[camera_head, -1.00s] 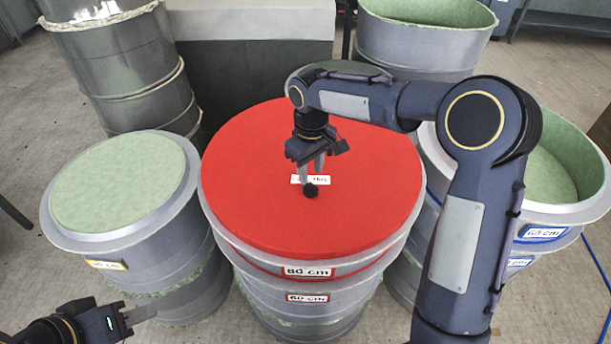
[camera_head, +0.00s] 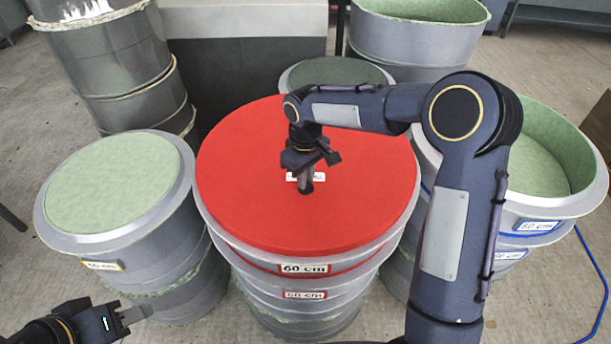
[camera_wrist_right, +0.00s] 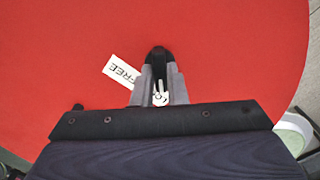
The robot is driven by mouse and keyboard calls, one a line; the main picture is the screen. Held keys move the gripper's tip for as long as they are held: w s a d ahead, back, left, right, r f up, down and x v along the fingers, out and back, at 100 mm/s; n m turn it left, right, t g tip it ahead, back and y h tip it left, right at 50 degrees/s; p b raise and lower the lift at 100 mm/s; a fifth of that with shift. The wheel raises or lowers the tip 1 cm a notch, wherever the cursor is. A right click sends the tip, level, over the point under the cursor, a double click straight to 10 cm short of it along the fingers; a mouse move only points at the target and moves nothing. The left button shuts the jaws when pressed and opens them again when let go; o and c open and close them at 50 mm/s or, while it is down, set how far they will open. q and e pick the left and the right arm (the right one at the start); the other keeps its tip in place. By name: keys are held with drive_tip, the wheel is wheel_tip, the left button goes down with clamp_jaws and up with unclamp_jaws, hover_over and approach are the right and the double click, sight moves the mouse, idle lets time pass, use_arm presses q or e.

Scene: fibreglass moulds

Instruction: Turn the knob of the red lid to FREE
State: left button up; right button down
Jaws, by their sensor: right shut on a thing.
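The red lid (camera_head: 245,200) lies flat on a grey round mould with a "60 cm" label. My right gripper (camera_head: 306,189) points down at the lid's middle. Its fingers are shut on the small dark knob (camera_wrist_right: 157,54), which shows between the fingertips in the right wrist view. A white label reading FREE (camera_wrist_right: 121,69) lies on the lid, left of the fingers. More white lettering (camera_wrist_right: 160,95) shows between the fingers, mostly hidden. My left gripper (camera_head: 134,315) is at the lower left, away from the lid; its jaw gap is unclear.
A mould with a pale green top (camera_head: 115,185) stands close on the left. An open green-lined mould (camera_head: 550,160) stands on the right, partly behind my right arm. Tall stacked grey moulds (camera_head: 120,75) and another open mould (camera_head: 420,30) stand behind. A blue cable (camera_head: 597,290) lies on the floor at right.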

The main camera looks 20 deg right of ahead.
drive_tip(key=shift+m, duration=0.5)
drive_tip(key=m+b, duration=0.1)
drive_tip(key=m, duration=0.1)
drive_tip(key=shift+m, duration=0.4)
drive_tip(key=m, duration=0.4)
drive_tip(key=shift+m, duration=0.3)
drive_tip(key=m, duration=0.4)
drive_tip(key=shift+m, duration=2.5)
drive_tip(key=shift+p, duration=0.3)
drive_tip(key=c, duration=1.4)
unclamp_jaws()
drive_tip(key=shift+c, duration=0.2)
